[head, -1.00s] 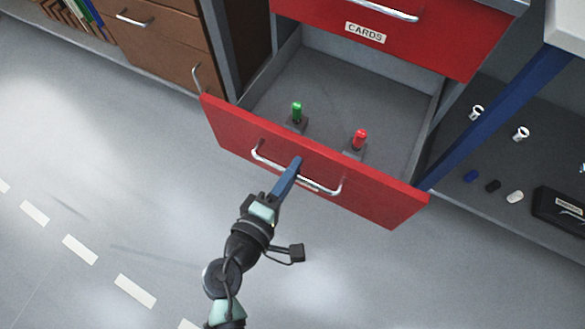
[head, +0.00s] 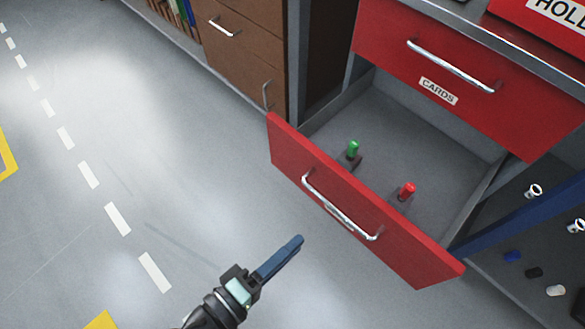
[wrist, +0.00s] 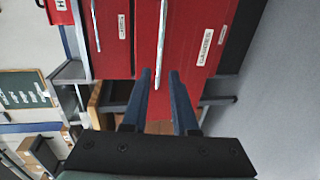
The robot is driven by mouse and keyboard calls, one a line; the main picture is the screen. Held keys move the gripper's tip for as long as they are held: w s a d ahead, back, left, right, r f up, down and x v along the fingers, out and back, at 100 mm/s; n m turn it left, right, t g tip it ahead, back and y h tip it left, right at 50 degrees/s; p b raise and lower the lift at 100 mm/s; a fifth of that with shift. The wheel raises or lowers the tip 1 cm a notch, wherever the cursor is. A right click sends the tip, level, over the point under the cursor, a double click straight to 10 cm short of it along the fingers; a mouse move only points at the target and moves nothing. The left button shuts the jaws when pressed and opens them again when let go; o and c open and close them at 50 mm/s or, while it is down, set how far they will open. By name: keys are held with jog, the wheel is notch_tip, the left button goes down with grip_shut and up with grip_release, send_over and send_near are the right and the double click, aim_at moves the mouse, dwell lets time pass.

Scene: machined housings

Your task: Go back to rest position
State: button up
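My gripper (head: 298,241) is off the front of the open red drawer (head: 360,215), over the grey floor and apart from its silver handle (head: 338,210). The wrist view shows the two blue fingers of my gripper (wrist: 160,78) spread, with a clear gap and nothing held. In that view a red front with a silver handle (wrist: 161,45) lies ahead of the fingertips. The head view shows a green-topped piece (head: 352,149) and a red-topped piece (head: 406,190) standing in the drawer.
A brown cabinet (head: 245,50) stands to the left. A dark blue post (head: 520,215) and a shelf with small parts are at right. The floor (head: 190,190) at left is clear.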

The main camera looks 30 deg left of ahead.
dwell(0.3)
jog(key=w+d+r+m+t, duration=0.1)
jog(key=w+d+r+m, duration=0.2)
jog(key=w+r+m, duration=0.85)
jog(key=w+d+r+t+y, duration=0.15)
jog(key=w+r, duration=0.35)
jog(key=r, duration=0.5)
jog(key=w+d+r+t, duration=0.15)
jog(key=w+r, duration=0.25)
jog(key=r, duration=0.7)
jog(key=s+d+r+m+t+y+p, duration=0.1)
jog(key=s+r+t, duration=0.2)
jog(key=r, duration=0.7)
jog(key=s+d+r+m+t+y+p, duration=0.1)
jog(key=s+r+t, duration=0.25)
jog(key=r, duration=0.55)
jog(key=s+d+r+m+t+y+p, duration=0.1)
jog(key=s+r+t, duration=0.15)
jog(key=r, duration=0.75)
notch_tip(320, 180, up, 30)
jog(key=p, duration=3)
jog(key=shift+s, duration=0.3)
